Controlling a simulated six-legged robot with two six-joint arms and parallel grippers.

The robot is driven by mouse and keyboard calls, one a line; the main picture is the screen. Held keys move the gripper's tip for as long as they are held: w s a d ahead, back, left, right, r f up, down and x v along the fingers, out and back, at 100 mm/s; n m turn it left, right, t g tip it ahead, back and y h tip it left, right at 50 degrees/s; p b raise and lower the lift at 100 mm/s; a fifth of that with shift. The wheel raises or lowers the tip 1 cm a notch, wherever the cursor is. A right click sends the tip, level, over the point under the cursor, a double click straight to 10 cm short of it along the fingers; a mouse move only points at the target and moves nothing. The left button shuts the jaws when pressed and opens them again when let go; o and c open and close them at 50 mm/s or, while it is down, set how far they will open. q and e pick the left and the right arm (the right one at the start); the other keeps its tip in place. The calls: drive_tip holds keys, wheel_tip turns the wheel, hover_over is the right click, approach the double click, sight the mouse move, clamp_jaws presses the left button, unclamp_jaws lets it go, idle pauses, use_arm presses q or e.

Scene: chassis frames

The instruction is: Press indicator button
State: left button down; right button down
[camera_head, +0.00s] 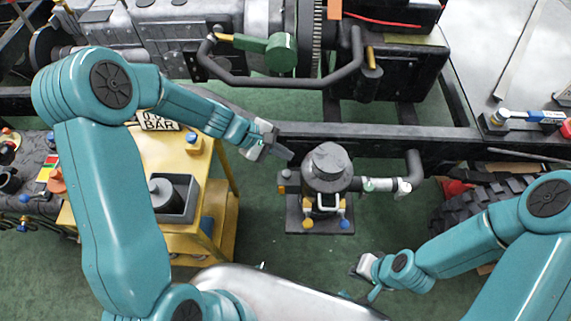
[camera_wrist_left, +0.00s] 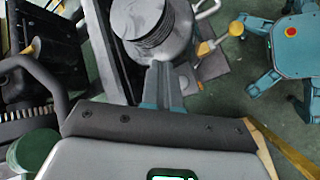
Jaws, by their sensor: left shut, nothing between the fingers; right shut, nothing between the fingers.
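No part is clearly marked as the indicator button. A dark grey cylindrical unit (camera_head: 326,168) stands upright at the centre of the head view; it also shows in the left wrist view (camera_wrist_left: 150,28). My right gripper (camera_head: 372,294) is shut and empty, below right of the unit.
A yellow cart (camera_head: 185,155) stands left. A pipe (camera_head: 410,175) and tyre (camera_head: 470,210) are right. Green floor is open below. A red button (camera_wrist_left: 290,31) sits on a turquoise body, perhaps mine.

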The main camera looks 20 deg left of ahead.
sight(283, 174)
use_arm(q)
drive_tip(key=shift+w+r, duration=0.3)
drive_tip(key=shift+r, duration=0.1)
use_arm(e)
drive_tip(key=shift+w+d+r, duration=0.1)
drive_tip(key=shift+w, duration=0.5)
use_arm(q)
drive_tip(key=shift+s+a, duration=0.1)
drive_tip(key=shift+s, duration=0.1)
use_arm(e)
drive_tip(key=shift+s, duration=0.15)
